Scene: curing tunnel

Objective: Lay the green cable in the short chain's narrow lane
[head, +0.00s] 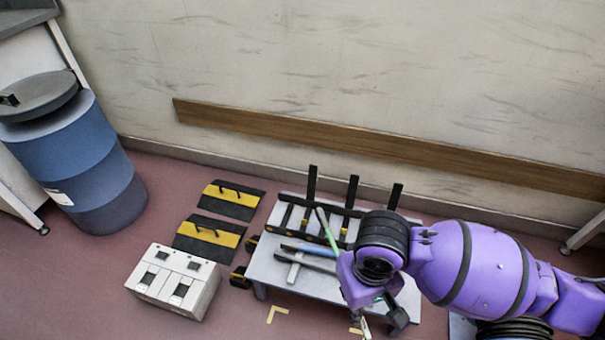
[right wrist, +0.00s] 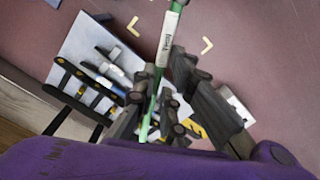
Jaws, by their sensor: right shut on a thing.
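The green cable (head: 329,233) slants up past my purple right wrist in the head view, above the grey table. In the right wrist view the green cable (right wrist: 151,107) runs between the fingers of my right gripper (right wrist: 156,98), which is shut on it. A white printed label (right wrist: 168,33) sits on the cable. A black chain frame (head: 318,207) with crossbars and tall uprights stands at the table's back; it also shows in the right wrist view (right wrist: 72,88). I cannot tell which part is the narrow lane. The cable appears apart from the frame. My left gripper is out of view.
The table (head: 268,270) also carries a blue piece (head: 300,248) and a dark piece (head: 306,263). Black-and-yellow plates (head: 210,233) and a white box (head: 175,281) lie to its left. A blue bin (head: 85,165) stands further left. A wall is behind.

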